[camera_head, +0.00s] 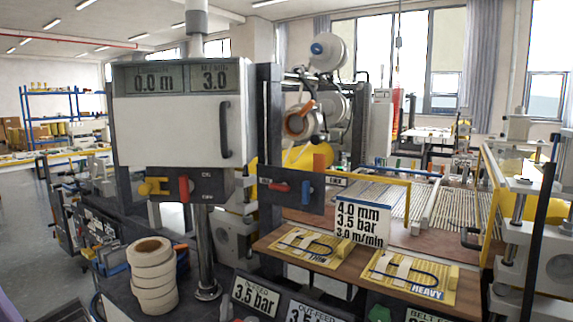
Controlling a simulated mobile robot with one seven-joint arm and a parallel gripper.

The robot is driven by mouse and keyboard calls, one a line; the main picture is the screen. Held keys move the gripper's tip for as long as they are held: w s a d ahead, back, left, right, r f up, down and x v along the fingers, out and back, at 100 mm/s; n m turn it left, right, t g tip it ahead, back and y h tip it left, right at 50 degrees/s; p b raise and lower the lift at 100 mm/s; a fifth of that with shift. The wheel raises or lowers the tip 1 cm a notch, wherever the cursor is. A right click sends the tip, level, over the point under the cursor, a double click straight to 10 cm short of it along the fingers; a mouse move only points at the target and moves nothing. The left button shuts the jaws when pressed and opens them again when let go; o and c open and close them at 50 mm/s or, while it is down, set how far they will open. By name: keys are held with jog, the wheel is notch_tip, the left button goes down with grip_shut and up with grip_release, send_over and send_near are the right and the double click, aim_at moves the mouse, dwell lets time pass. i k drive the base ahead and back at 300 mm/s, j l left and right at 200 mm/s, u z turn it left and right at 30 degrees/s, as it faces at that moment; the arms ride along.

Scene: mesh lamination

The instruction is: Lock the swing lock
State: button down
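No part in view is clearly marked as the swing lock. A dark panel (212,186) under the white cabinet carries a yellow knob (153,187) and a red lever (184,188) that hangs about upright. To its right, a second dark panel (262,190) has a red handle (279,187) lying nearly level and a blue lever (305,192) standing upright. The white cabinet door (170,130) looks closed and has a dark vertical handle (225,130) at its right. Small labels by the levers are too small to read. My gripper is not in view.
A stack of tape rolls (152,275) stands on the dark bench at lower left, beside a metal post (204,250). A sign card (361,222) and two yellow boards, thin (311,247) and heavy (410,277), are on a wooden shelf. Rollers stand at right.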

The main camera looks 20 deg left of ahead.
aim_at(284, 187)
jog(key=k+j, duration=0.1)
jog(key=j, duration=0.25)
jog(key=k+j, duration=0.1)
jog(key=j, duration=0.2)
jog(key=k+j, duration=0.1)
jog(key=j, duration=0.25)
jog(key=k+j, duration=0.1)
jog(key=j, duration=0.25)
jog(key=i+l, duration=0.25)
jog(key=i, duration=0.25)
